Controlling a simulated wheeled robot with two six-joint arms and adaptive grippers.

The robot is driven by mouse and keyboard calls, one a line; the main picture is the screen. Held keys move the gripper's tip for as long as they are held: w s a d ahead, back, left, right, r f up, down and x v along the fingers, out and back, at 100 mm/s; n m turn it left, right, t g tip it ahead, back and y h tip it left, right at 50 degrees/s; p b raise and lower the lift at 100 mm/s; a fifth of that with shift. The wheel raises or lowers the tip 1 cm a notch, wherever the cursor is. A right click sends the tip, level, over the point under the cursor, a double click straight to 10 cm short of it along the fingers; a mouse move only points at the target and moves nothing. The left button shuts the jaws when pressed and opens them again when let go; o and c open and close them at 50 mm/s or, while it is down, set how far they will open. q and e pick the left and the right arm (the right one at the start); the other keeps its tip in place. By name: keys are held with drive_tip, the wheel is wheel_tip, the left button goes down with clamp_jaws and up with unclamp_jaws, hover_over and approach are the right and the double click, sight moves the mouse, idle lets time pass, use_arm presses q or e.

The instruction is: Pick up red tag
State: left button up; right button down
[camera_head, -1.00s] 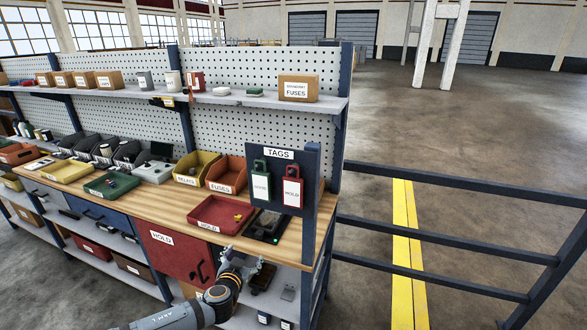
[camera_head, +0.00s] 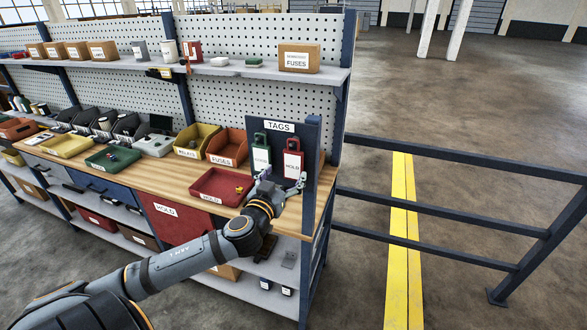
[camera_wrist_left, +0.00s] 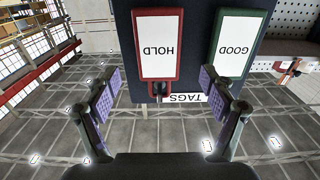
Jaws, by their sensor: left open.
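The red tag (camera_head: 292,160), with a white HOLD label, hangs on the dark TAGS board (camera_head: 311,135) at the bench's right end. In the left wrist view the red tag (camera_wrist_left: 158,45) appears upside down, ahead of my fingers. A green GOOD tag (camera_head: 261,157) hangs beside it and also shows in the wrist view (camera_wrist_left: 238,50). My left gripper (camera_head: 282,183) is open and empty, just in front of and below the tags. In the wrist view its fingers (camera_wrist_left: 161,92) are spread wide, with the red tag between them and the green tag toward the right finger. My right gripper is not visible.
A dark blue railing (camera_head: 450,213) runs to the right.

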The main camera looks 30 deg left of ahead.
sight(292, 163)
use_arm(q)
drive_tip(key=shift+w+a+r, duration=0.1)
drive_tip(key=shift+w+r, duration=0.05)
drive_tip(key=shift+w, duration=0.1)
drive_tip(key=p+x, duration=0.1)
drive_tip(key=x, duration=0.3)
drive_tip(key=shift+w+p, duration=0.2)
drive_tip(key=shift+p, duration=0.15)
drive_tip(key=shift+w, duration=0.15)
drive_tip(key=shift+c, duration=1.2)
drive_tip(key=c, duration=0.9)
drive_tip(key=shift+c, duration=0.5)
